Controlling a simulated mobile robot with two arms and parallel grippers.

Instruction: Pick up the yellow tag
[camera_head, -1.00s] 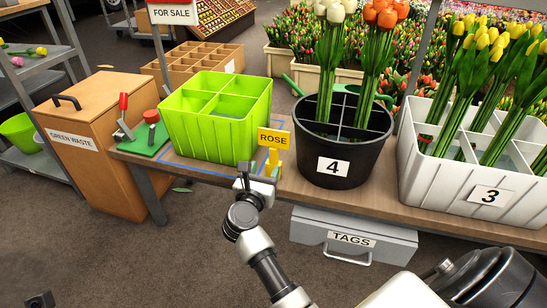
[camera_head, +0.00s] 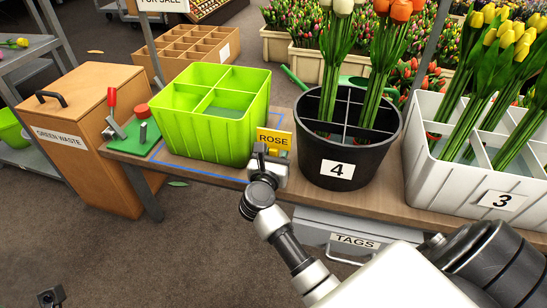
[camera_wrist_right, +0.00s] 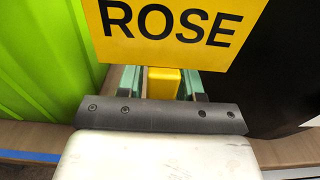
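The yellow tag (camera_head: 274,138), marked ROSE, stands upright at the table's front edge between the green crate and the black bucket. In the right wrist view its yellow plate (camera_wrist_right: 172,28) fills the top, with a yellow stem (camera_wrist_right: 164,83) below. My right gripper (camera_head: 268,152) is at the tag's lower part. Its two green fingers (camera_wrist_right: 163,84) stand on either side of the stem, with a narrow gap showing, so it looks open around it. The fingertips are partly hidden by the plate. A small dark part, probably of my left gripper (camera_head: 51,297), shows at the lower left; its fingers are unclear.
The green divided crate (camera_head: 212,140) is close on the left, inside a blue outline. The black bucket 4 (camera_head: 345,186) with tulips is close on the right. White crate 3 (camera_head: 450,185) stands further right. A grey TAGS drawer (camera_head: 316,232) is below the table (camera_head: 385,200).

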